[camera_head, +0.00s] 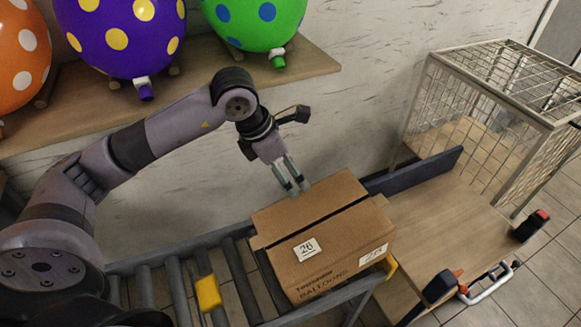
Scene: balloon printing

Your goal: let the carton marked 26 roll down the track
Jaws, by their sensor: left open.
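The brown carton marked 26 (306,249) sits on the roller track (180,290) near the track's right end. I cannot tell whether the fingers touch the carton. My right gripper is not in view.
Yellow pieces show at the track's side (208,292) and at its right end. A wooden platform (450,225) and a wire cage (490,110) stand at the right. A wall shelf (90,105) holds orange, purple and green balloons (255,20).

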